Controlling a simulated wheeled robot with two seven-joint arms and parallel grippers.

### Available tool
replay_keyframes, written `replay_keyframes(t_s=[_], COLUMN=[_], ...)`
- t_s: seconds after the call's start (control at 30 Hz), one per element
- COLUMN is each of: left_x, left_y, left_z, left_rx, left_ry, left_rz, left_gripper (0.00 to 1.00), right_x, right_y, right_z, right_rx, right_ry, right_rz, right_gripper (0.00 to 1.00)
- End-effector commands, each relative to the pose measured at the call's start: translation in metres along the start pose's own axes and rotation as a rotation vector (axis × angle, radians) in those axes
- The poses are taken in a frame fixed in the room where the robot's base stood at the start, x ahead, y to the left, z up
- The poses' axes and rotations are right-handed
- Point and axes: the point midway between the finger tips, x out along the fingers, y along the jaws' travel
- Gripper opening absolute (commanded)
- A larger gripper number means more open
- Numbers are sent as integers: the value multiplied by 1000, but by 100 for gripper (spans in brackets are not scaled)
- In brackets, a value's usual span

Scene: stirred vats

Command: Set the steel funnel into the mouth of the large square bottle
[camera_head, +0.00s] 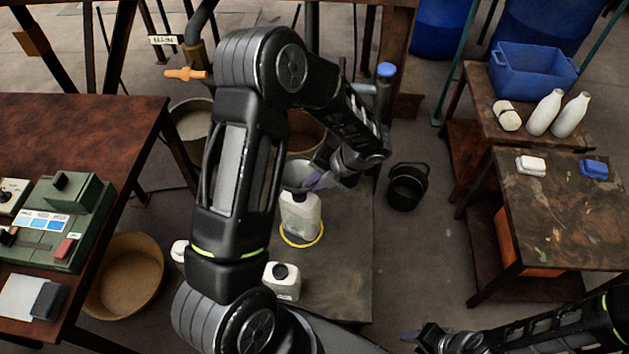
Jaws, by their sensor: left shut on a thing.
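The steel funnel (295,174) is a grey bowl shape right over the top of a large whitish square bottle (300,218). The bottle stands upright on the low grey-brown platform, with a yellow ring around its base. My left gripper (316,181) is shut on the funnel's right side. The funnel's lower part and the bottle's mouth are hard to make out, so I cannot tell whether the spout is inside the mouth. My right gripper (409,337) is low at the bottom edge, away from the bottle; its jaw opening is unclear.
A black bucket (407,186) is on the floor to the right. A control box table (120,115) is left; benches with a blue crate (533,75) and white bottles are right.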

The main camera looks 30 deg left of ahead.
Motion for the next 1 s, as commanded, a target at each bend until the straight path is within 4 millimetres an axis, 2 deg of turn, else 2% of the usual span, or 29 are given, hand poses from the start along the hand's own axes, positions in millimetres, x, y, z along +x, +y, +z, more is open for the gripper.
replay_keyframes(t_s=[1.0], left_x=[12], left_y=[-8], left_z=[0], left_rx=[0], left_ry=[0], left_rz=[0], left_gripper=[0], right_x=[6], right_y=[2], right_z=[0], right_rx=[0], right_ry=[0], right_rz=[0], right_gripper=[36])
